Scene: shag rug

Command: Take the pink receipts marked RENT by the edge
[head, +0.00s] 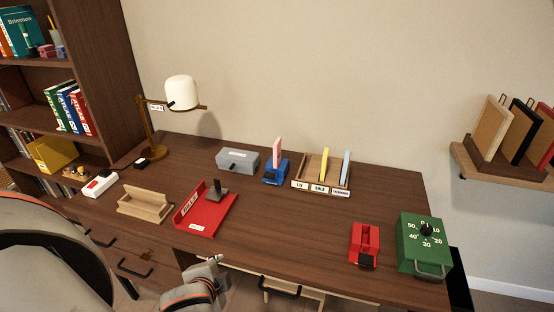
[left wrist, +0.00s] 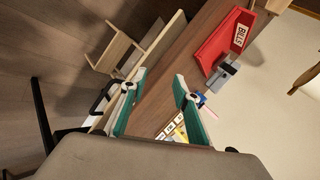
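The pink receipts (head: 277,152) stand upright in a small blue holder (head: 275,174) at the back middle of the desk. Any RENT lettering on them is too small to read. My left gripper (head: 213,264) is low at the desk's front edge, well in front of the receipts. In the left wrist view its two teal fingers (left wrist: 160,80) are spread apart with nothing between them. A bit of pink and blue shows past one finger there, mostly hidden. My right gripper is in neither view.
A labelled wooden rack (head: 300,185) with yellow and blue cards stands right of the holder. A grey box (head: 238,160) is left of it. A red tray (head: 211,219) marked BILLS lies nearer the front. A red stapler-like object (head: 364,243) and green timer (head: 423,244) stand right. The desk's middle is clear.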

